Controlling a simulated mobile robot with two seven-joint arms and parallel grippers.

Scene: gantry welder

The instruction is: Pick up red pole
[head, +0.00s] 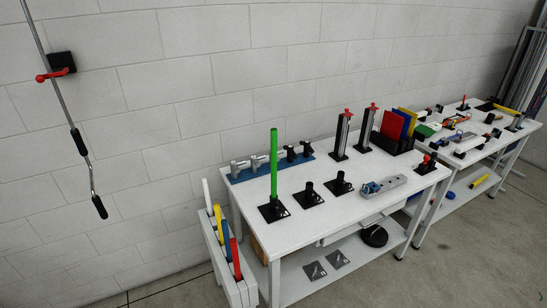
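The red pole (236,258) stands in a white rack (246,290) at the left end of the near table. Only its upper part shows; its lower part is hidden inside the rack. It is the front one in a row with a blue pole (226,237), a yellow pole (217,222) and a white pole (206,194). A green pole (274,165) stands upright in a black base on the table. Neither of my grippers is in view.
The white table (300,231) holds two empty black sockets (309,196), a blue strip with clamps (240,176) and upright metal posts. A rod with a black handle (100,207) hangs by the wall at left. Open floor lies in front.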

